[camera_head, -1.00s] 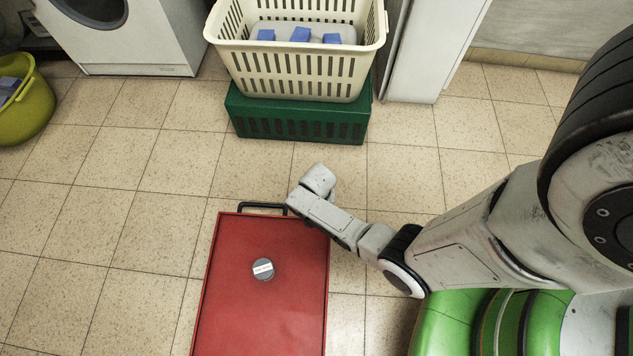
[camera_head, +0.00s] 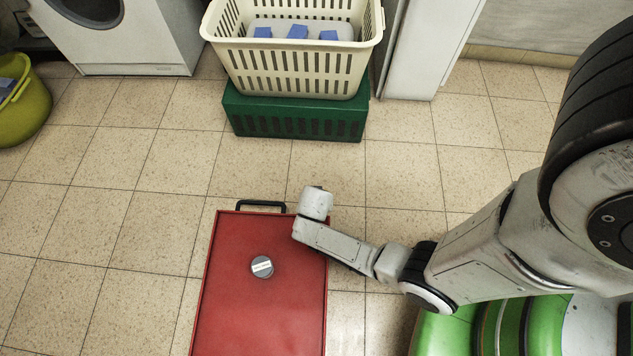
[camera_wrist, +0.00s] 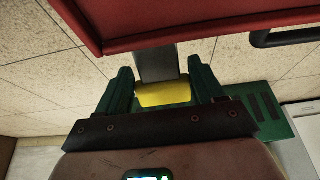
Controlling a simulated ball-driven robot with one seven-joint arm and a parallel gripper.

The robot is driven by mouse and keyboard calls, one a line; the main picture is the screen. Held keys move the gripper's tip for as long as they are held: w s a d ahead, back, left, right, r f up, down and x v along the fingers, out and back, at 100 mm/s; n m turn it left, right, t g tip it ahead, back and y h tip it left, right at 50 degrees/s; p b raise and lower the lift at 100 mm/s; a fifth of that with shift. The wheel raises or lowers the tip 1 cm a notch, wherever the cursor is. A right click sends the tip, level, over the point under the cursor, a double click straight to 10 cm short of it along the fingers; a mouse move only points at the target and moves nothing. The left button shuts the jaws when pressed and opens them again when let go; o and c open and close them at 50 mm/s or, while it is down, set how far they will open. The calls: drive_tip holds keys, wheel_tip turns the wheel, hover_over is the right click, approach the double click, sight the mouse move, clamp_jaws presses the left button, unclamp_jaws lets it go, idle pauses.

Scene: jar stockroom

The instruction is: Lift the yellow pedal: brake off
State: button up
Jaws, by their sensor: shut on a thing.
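The yellow pedal (camera_wrist: 163,94) shows in the wrist view at the end of a grey metal lever (camera_wrist: 157,63), below the edge of the red cart (camera_wrist: 190,20). My gripper (camera_wrist: 161,86) has its green fingers on either side of the pedal and is shut on it. In the head view the red cart (camera_head: 230,300) stands at the bottom centre, with a black handle (camera_head: 261,205) at its far edge. My arm reaches over the cart's far right corner. The pedal and gripper fingers are hidden in the head view.
A grey round container (camera_head: 262,267) with a white label stands on the cart. Beyond is a cream basket (camera_head: 290,70) with blue items, on a green crate (camera_head: 295,120). A yellow-green tub (camera_head: 30,110) is at far left. Tiled floor is clear between cart and crate.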

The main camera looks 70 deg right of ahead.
drive_tip(key=o, duration=1.5)
drive_tip(key=p+v, duration=0.6)
drive_tip(key=v, duration=0.4)
drive_tip(key=shift+a+r, duration=0.15)
drive_tip(key=shift+r, duration=0.25)
